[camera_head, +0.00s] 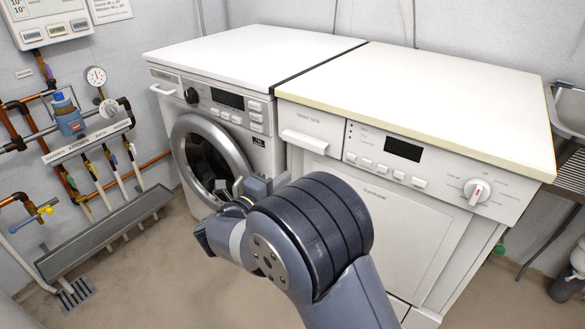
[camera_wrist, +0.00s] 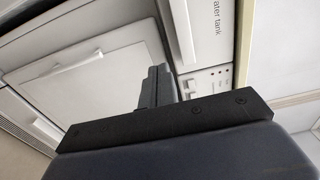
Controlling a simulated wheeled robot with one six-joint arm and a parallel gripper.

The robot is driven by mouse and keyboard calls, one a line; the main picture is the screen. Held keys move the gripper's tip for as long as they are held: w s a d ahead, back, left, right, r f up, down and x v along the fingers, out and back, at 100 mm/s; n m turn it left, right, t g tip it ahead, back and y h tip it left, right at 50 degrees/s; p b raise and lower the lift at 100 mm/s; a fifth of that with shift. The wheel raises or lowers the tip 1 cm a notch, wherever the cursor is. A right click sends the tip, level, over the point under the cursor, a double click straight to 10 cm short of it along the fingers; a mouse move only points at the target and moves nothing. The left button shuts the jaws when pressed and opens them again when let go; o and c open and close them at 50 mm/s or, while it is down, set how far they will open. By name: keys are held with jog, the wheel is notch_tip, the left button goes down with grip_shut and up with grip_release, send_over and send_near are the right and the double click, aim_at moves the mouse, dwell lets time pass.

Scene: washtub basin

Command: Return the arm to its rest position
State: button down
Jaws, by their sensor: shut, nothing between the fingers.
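My gripper (camera_head: 240,187) is at the end of my folded arm, in front of the two white machines in the head view. Its fingers point toward the washer's round door and stand apart from any object I can make out. In the wrist view, the gripper fingers (camera_wrist: 157,85) are together and empty, seen against white appliance panels. The words "water tank" show on a panel near the top right there. My arm hides part of the washer's door and of the dryer's front.
The washer (camera_head: 211,121) stands left and the dryer (camera_head: 400,185) right, with bare white tops. Pipes, valves and a grey trough (camera_head: 105,233) line the left wall. A sink (camera_head: 570,108) is at the far right. Some floor is clear at lower left.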

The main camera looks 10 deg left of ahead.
jog(key=shift+v, duration=1.1)
